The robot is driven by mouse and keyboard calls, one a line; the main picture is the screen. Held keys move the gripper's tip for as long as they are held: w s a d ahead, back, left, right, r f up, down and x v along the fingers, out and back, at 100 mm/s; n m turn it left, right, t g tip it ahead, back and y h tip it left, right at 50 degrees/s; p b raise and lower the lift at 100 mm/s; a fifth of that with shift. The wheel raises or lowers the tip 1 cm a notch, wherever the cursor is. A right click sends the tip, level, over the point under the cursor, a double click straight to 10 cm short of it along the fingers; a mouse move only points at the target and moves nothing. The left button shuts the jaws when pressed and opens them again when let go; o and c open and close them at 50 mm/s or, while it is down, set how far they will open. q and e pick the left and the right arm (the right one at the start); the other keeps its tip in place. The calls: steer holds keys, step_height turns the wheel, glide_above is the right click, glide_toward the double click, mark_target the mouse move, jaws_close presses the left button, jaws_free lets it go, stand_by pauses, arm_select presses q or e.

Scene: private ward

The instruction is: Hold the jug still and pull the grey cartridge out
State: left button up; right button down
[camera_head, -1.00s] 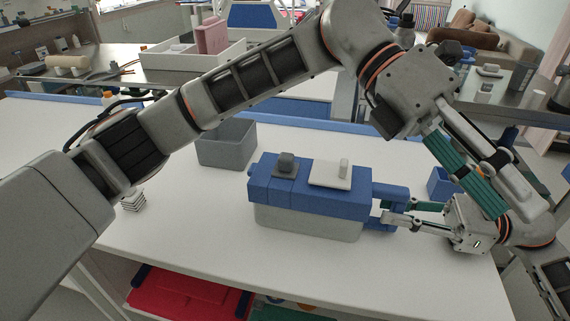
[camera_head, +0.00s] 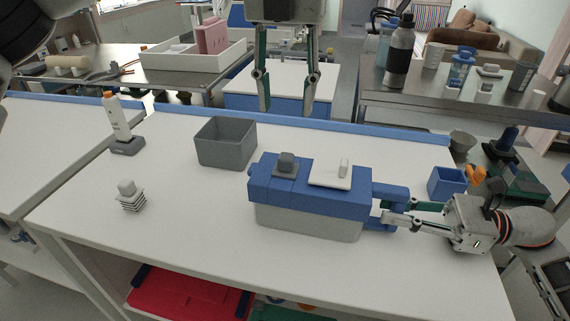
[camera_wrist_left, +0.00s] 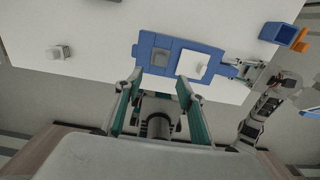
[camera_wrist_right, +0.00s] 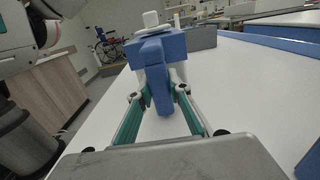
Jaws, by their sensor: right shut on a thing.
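The jug (camera_head: 310,222) has a blue lid and a pale grey body and stands upright on the white table. A dark grey cartridge (camera_head: 286,164) with a knob sits in the left part of the lid; it also shows in the left wrist view (camera_wrist_left: 159,60). A white knobbed flap (camera_head: 331,174) lies to its right. My right gripper (camera_head: 391,211) is shut on the jug's blue handle (camera_wrist_right: 158,85). My left gripper (camera_head: 286,102) is open and empty, fingers down, apart from the jug and high above it. The cartridge's lower part is hidden in the lid.
A grey open bin (camera_head: 225,144) stands behind and left of the jug. A pleated white piece with a grey knob (camera_head: 130,197) and a bottle on a stand (camera_head: 118,120) are further left.

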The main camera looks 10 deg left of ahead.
mark_target(286, 155)
arm_select(q)
step_height(286, 155, down, 12)
steer(key=shift+f, duration=0.1)
arm_select(e)
steer(key=shift+f, duration=0.45)
stand_by(0.3)
arm_select(q)
jaws_close()
steer(key=shift+r, duration=4.8)
steer(key=shift+a, duration=0.1)
